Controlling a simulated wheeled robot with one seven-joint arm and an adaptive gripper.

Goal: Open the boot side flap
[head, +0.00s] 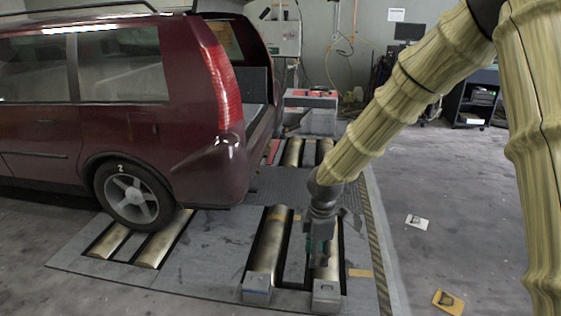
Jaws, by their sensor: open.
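A dark red estate car (115,120) stands at the left with its rear toward the middle of the picture. Its tailgate is raised and the boot (255,95) is open. A grey panel (257,82) shows inside the boot, but I cannot tell whether it is the side flap. The near inner side of the boot is hidden by the car's rear corner. My gripper (319,262) hangs pointing down over the right-hand rollers, to the right of the car and apart from it. It is open and I see nothing in it.
Rollers (270,240) are set in the grey platform behind the car. A red-topped grey unit (312,105) stands beyond the boot. A black trolley (474,100) is at the back right. White (417,221) and yellow (448,302) cards lie on the open floor at right.

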